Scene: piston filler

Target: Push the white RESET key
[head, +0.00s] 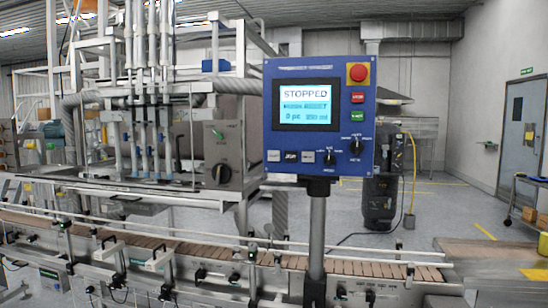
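A blue control panel (320,68) stands on a grey post in the middle of the head view. Its lit screen (306,103) reads STOPPED. Below the screen is a row of small keys: a pale key (274,156) at the left, a darker one (291,157) in the middle and another pale key (308,157) at the right. Their lettering is too small to read, so I cannot tell which is RESET. Neither of my grippers is in view.
Beside the screen are a red mushroom button (358,73) on yellow, a red key (358,98), a green key (357,116) and black knobs (356,147). A slatted conveyor (190,252) with rails runs below the panel. Filling machinery (150,100) stands at the left.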

